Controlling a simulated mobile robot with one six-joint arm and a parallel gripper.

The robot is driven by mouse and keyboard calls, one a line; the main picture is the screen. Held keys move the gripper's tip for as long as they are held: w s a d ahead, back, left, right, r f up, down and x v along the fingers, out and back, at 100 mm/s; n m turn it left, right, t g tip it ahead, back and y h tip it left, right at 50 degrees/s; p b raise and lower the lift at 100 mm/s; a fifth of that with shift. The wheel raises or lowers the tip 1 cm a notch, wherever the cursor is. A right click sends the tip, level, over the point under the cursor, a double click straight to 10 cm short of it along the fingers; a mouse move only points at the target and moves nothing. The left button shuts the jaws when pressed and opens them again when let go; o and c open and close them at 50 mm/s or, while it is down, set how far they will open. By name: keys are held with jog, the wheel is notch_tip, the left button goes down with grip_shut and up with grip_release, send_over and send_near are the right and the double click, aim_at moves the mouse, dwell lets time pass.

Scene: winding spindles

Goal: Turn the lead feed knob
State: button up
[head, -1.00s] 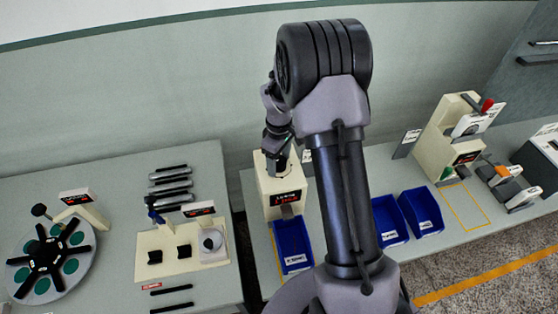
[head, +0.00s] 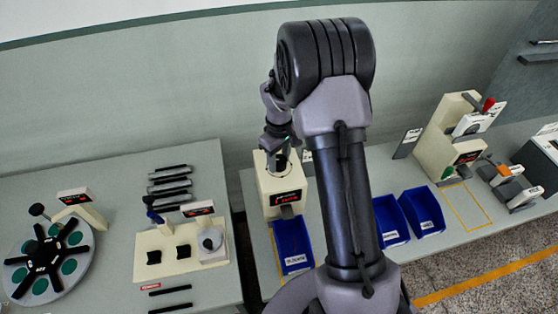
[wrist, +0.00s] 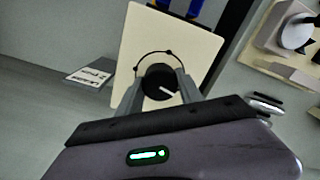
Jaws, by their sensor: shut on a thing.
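The lead feed knob (wrist: 158,82) is a round black knob with a white pointer line. It sits on the flat top of a cream box and has a thin arc with dots marked around it in the wrist view. My gripper (wrist: 156,90) has its two grey fingers on either side of the knob, shut on it. In the head view the cream box (head: 270,190) carries a dark panel with red characters, and my gripper (head: 279,160) comes down onto its top. The knob itself is hard to make out there.
A blue bin (head: 293,243) stands in front of the box. Two more blue bins (head: 420,212) are right of my arm. The left table holds a round plate with black arms (head: 48,262) and a cream fixture (head: 150,258). A cream machine (head: 440,130) stands at right.

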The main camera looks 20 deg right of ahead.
jog(key=m+b, duration=0.2)
jog(key=m, duration=0.5)
jog(key=m+b, duration=0.2)
jog(key=m, duration=0.2)
jog(key=shift+m, duration=0.4)
jog(key=shift+m+b, duration=0.5)
jog(key=shift+m, duration=1.2)
jog(key=o, duration=1.4)
jog(key=shift+r, duration=0.1)
